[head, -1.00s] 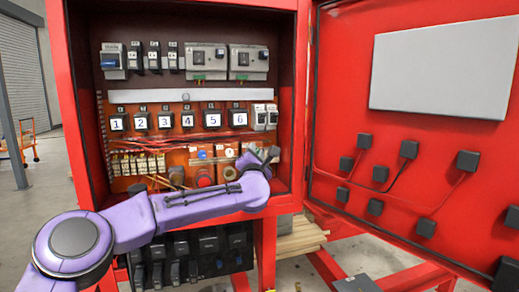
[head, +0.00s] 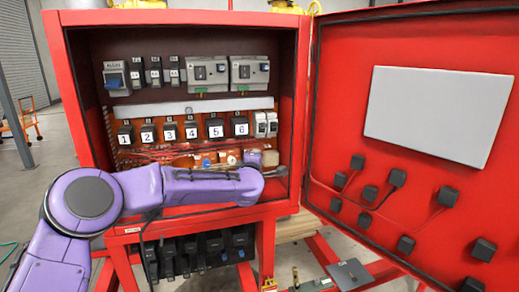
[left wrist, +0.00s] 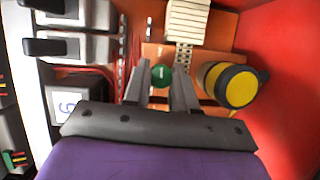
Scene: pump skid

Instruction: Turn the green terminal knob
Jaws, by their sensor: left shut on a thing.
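The green terminal knob (left wrist: 161,75) is a small round green piece on the orange back panel, seen in the left wrist view. My left gripper (left wrist: 162,82) has one finger on each side of it and is shut on it. In the head view my left gripper (head: 278,171) is inside the red cabinet at the lower right, and the knob cannot be made out there. My right gripper is in neither view.
A yellow-faced dark round control (left wrist: 235,88) sits close right of my fingers. Numbered black switches (head: 191,130) stand above my arm. The red cabinet wall (left wrist: 285,85) is at the right, and the open cabinet door (head: 340,90) hangs beside it.

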